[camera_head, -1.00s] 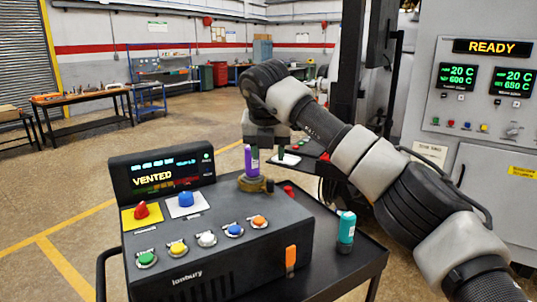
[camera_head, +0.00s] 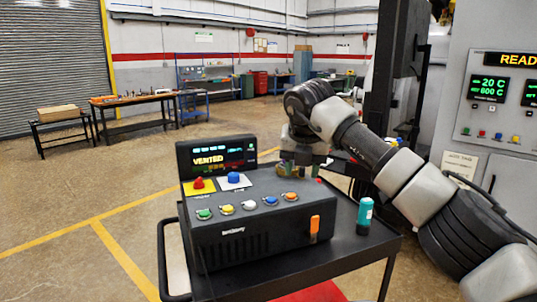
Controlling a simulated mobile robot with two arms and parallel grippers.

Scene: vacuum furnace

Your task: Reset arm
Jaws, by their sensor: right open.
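My right arm comes in from the right edge. My right gripper (camera_head: 302,170) points down at the back right of the control box (camera_head: 262,243), with its fingers open. The fingers are small and partly lost against the box's top edge, and I cannot tell whether they touch it. I see nothing held between them. My left gripper is out of view.
The box sits on a black cart (camera_head: 345,255) and bears coloured buttons and a display (camera_head: 217,158) reading "VENTED". A teal bottle (camera_head: 365,216) stands on the cart at right. The furnace panel (camera_head: 495,97) is at far right.

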